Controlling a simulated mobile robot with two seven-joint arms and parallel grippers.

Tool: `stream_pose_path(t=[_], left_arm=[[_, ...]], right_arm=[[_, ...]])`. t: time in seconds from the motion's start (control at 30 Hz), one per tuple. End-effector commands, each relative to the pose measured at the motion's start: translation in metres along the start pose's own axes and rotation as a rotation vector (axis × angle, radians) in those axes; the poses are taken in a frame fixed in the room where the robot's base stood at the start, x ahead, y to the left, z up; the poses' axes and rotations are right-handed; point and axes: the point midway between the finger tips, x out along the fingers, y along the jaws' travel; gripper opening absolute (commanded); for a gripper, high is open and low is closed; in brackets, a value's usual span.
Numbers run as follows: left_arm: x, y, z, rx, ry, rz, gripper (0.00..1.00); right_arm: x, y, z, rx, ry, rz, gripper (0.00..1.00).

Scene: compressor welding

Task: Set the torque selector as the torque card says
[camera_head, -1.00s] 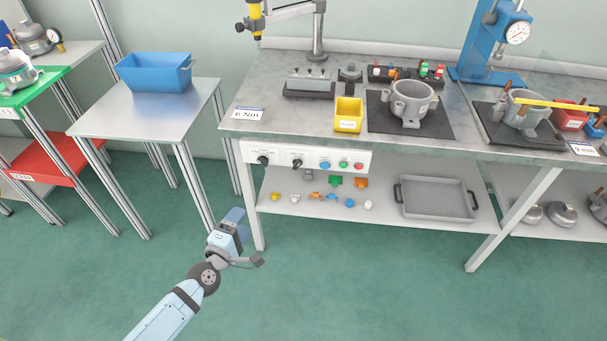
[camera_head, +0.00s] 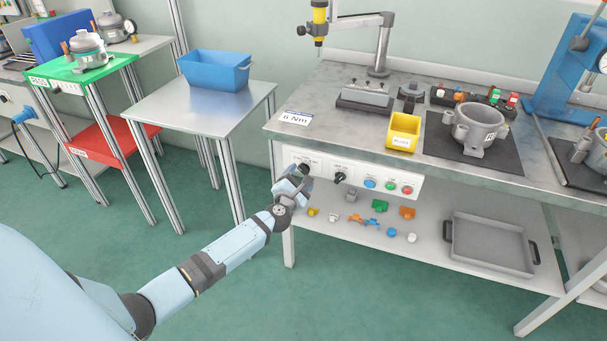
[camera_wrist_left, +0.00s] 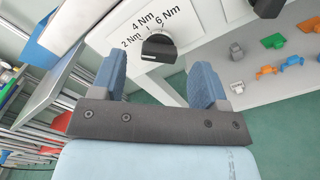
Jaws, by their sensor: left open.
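The torque card (camera_head: 296,118) lies on the bench's front left corner and reads 6 Nm. The torque selector (camera_head: 304,168) is the black knob at the left end of the white panel below the bench top. In the left wrist view the selector (camera_wrist_left: 159,46) has 2 Nm, 4 Nm and 6 Nm printed around its upper left. A pale mark shows at the knob's lower left; I cannot tell its setting surely. My left gripper (camera_head: 297,182) is open in front of the panel, its fingers (camera_wrist_left: 160,64) either side of the knob, apparently short of it. My right gripper is out of view.
A second black knob (camera_head: 340,178) and blue, green and red buttons (camera_head: 390,186) sit to the right on the panel. The shelf below holds small coloured parts and a grey tray (camera_head: 488,244). A side table (camera_head: 200,115) with a blue bin (camera_head: 215,70) stands left.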

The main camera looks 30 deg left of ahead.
Motion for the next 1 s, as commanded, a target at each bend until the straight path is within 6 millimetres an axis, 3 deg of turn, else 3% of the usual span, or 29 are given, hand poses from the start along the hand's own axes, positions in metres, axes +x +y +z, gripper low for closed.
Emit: stream_pose_path(t=[0.2, 0.57, 0.6, 0.8, 1.0], left_arm=[[0.028, 0.0, -0.001, 0.001, -0.001, 0.0, 0.68], [0.034, 0.0, 0.0, 0.001, 0.0, 0.0, 0.68], [0.034, 0.0, 0.0, 0.001, 0.0, 0.0, 0.66], [0.034, 0.0, 0.0, 0.001, 0.0, 0.0, 0.2], [0.033, 0.0, 0.0, 0.007, 0.0, -0.001, 0.19]], right_arm=[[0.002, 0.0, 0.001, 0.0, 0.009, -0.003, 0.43], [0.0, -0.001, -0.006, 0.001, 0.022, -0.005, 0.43], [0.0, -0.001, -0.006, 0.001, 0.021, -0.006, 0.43], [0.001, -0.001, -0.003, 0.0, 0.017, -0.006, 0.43], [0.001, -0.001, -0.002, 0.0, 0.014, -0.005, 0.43]])
